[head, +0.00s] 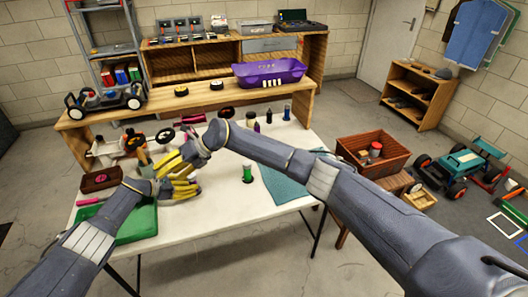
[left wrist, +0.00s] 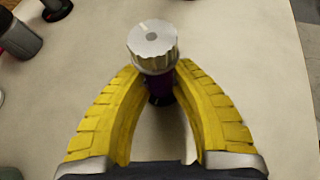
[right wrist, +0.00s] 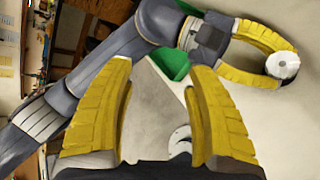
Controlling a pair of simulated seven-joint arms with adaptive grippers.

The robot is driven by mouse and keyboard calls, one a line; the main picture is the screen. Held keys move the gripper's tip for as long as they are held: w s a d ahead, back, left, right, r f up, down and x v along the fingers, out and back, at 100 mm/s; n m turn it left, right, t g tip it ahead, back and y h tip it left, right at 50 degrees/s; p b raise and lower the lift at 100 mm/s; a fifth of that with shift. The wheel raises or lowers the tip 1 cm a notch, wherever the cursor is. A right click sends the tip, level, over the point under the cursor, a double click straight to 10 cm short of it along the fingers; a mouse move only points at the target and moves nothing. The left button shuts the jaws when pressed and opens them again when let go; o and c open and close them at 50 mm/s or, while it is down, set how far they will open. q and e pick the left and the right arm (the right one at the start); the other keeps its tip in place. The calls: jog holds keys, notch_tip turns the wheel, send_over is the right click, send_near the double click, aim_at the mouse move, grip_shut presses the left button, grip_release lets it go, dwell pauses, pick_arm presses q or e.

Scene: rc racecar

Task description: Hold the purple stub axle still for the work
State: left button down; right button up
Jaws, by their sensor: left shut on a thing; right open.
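The purple stub axle shows in the left wrist view (left wrist: 163,88) as a dark purple piece between my left fingertips, below a round silver ribbed part (left wrist: 152,45). My left gripper (left wrist: 165,85) is shut on it; the silver part also shows at these fingertips in the right wrist view (right wrist: 283,65). In the head view my left gripper (head: 191,190) is over the white table and the axle cannot be made out. My right gripper (right wrist: 175,85) is open and apart from the axle, close to my left gripper. A small silver curved piece (right wrist: 181,136) shows between its fingers.
A green tray (head: 135,226) lies on the white table under my left arm. A green bottle (head: 247,174) and a teal cloth (head: 287,183) are to the right. Small bottles (head: 268,116) stand along the back edge. The front middle of the table (head: 215,215) is clear.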

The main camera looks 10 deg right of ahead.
jog(key=w+d+r+m+t+y, duration=0.2)
jog(key=d+m+t+y, duration=0.15)
jog(key=d+m, duration=0.2)
jog(key=w+d+r+m+t+y, duration=0.2)
jog(key=d+m+t+y, duration=0.15)
jog(key=d+m, duration=0.2)
jog(key=w+d+f+m+t+h, duration=0.1)
jog(key=d+m+t, duration=0.4)
jog(key=d, duration=0.6)
jog(key=w+d+f+m+t+h, duration=0.1)
jog(key=d+f+m+t+h, duration=0.3)
jog(key=d, duration=0.7)
jog(key=shift+d+f+m+t, duration=0.25)
jog(key=shift+f+m+t, duration=0.4)
jog(key=shift+m+t, duration=0.6)
jog(key=shift+o, duration=0.3)
jog(key=shift+m+g, duration=0.25)
